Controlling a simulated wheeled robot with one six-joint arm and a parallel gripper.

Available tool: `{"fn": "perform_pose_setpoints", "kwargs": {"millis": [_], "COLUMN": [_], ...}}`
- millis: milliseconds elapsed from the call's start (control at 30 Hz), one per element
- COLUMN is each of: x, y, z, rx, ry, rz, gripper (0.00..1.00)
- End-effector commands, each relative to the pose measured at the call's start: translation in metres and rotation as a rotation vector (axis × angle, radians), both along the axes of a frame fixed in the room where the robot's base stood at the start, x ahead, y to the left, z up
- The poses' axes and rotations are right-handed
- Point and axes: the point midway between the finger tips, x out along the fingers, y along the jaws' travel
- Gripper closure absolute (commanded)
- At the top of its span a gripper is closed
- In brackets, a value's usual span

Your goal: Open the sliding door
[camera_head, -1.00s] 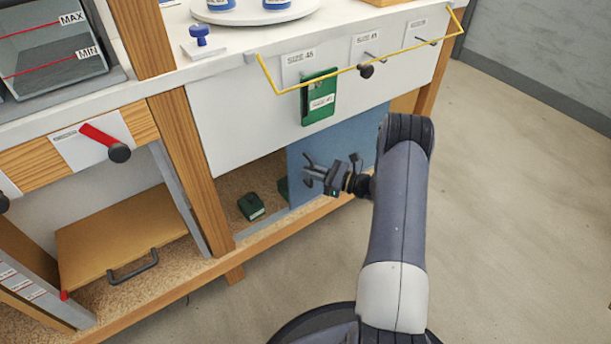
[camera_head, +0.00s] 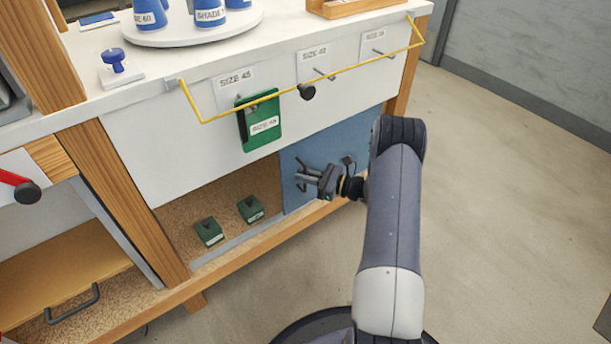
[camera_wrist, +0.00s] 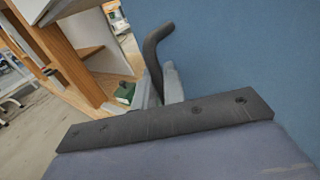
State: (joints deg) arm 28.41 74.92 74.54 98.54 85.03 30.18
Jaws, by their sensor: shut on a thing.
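The sliding door is a blue panel (camera_head: 345,150) in the lower bay of the bench, at the right part of the opening. The bay's left part is open. The door's dark bar handle (camera_head: 300,164) stands near its left edge. My gripper (camera_head: 306,179) is shut on this handle. In the wrist view the handle (camera_wrist: 154,48) rises from between the grey fingers of my gripper (camera_wrist: 161,84), beside the blue door (camera_wrist: 240,50). The handle's lower part is hidden by the fingers.
Two green blocks (camera_head: 208,231) (camera_head: 250,209) sit on the bay floor in the open part. Above, a yellow rail (camera_head: 350,70) with a black knob and a green tag (camera_head: 262,122) stick out from the white front. Floor to the right is clear.

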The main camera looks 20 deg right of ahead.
Motion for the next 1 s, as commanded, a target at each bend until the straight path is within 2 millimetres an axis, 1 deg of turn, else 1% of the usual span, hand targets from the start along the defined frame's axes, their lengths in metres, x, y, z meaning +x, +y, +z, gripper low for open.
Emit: {"fn": "perform_pose_setpoints", "kwargs": {"millis": [67, 100, 267, 500, 633, 767, 1000], "x": [0.000, 0.000, 0.000, 0.000, -0.006, -0.020, -0.050], "y": [0.000, 0.000, 0.000, -0.001, -0.009, -0.026, -0.064], "z": [-0.001, -0.001, 0.000, 0.000, 0.001, 0.002, 0.002], "rx": [0.000, 0.000, 0.000, -0.001, 0.000, 0.001, 0.000], "ry": [0.001, 0.001, 0.001, 0.001, 0.001, 0.003, 0.001], "rz": [0.000, 0.000, 0.000, 0.000, -0.003, -0.004, -0.004], "gripper": [1.00, 0.88, 0.75, 0.74, 0.74, 0.74, 0.74]}}
